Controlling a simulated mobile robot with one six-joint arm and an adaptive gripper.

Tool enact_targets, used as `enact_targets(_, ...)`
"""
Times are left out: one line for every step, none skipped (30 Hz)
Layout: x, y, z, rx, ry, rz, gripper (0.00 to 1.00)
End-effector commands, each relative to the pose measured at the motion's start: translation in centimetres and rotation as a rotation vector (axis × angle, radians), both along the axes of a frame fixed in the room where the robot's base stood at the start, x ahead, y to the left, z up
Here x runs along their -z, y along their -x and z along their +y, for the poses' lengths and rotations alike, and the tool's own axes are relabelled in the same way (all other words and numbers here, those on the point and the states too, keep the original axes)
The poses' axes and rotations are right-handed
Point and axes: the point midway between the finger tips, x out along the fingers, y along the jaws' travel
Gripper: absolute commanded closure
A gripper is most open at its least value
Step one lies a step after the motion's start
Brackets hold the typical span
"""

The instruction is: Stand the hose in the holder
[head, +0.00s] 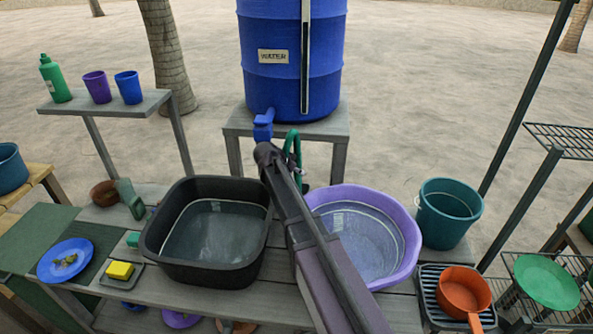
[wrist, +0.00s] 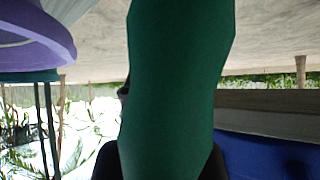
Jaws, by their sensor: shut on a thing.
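The green hose (head: 293,150) shows in the head view as a curved length beside the end of my arm, just below the blue tap (head: 263,125) of the water barrel. In the wrist view the hose (wrist: 175,80) fills the middle, very close. My gripper (wrist: 160,165) is shut on it, with dark fingers at either side of its lower part. In the head view my arm hides most of the gripper and the lower hose. I cannot make out a holder for certain in either view.
The blue water barrel (head: 280,60) stands on a grey stand (head: 325,130). In front are a black basin (head: 155,235) left of my arm and a purple basin (head: 412,235) right of it. A teal bucket (head: 450,215) and orange pan (head: 463,291) stand further right.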

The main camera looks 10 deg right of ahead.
Motion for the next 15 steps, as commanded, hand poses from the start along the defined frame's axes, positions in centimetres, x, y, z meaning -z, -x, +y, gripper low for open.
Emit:
enact_targets(-0.03, -0.01, 0.01, 0.0, 0.0, 0.0, 1.0)
enact_targets(-0.04, 0.0, 0.01, 0.0, 0.0, 0.0, 1.0)
enact_targets(-0.04, -0.01, 0.01, 0.0, 0.0, 0.0, 1.0)
enact_targets(-0.04, -0.01, 0.01, 0.0, 0.0, 0.0, 1.0)
enact_targets(-0.04, 0.0, 0.01, 0.0, 0.0, 0.0, 1.0)
enact_targets(-0.04, 0.0, 0.01, 0.0, 0.0, 0.0, 0.52)
enact_targets(-0.04, 0.0, 0.01, 0.0, 0.0, 0.0, 0.43)
enact_targets(-0.04, 0.0, 0.01, 0.0, 0.0, 0.0, 0.34)
enact_targets(-0.04, 0.0, 0.01, 0.0, 0.0, 0.0, 0.22)
enact_targets(-0.04, 0.0, 0.01, 0.0, 0.0, 0.0, 0.21)
enact_targets(-0.04, 0.0, 0.01, 0.0, 0.0, 0.0, 0.21)
enact_targets(-0.04, 0.0, 0.01, 0.0, 0.0, 0.0, 0.21)
enact_targets(-0.04, 0.0, 0.01, 0.0, 0.0, 0.0, 0.21)
enact_targets(-0.04, 0.0, 0.01, 0.0, 0.0, 0.0, 0.21)
enact_targets(-0.03, 0.0, 0.02, 0.0, 0.0, 0.0, 0.21)
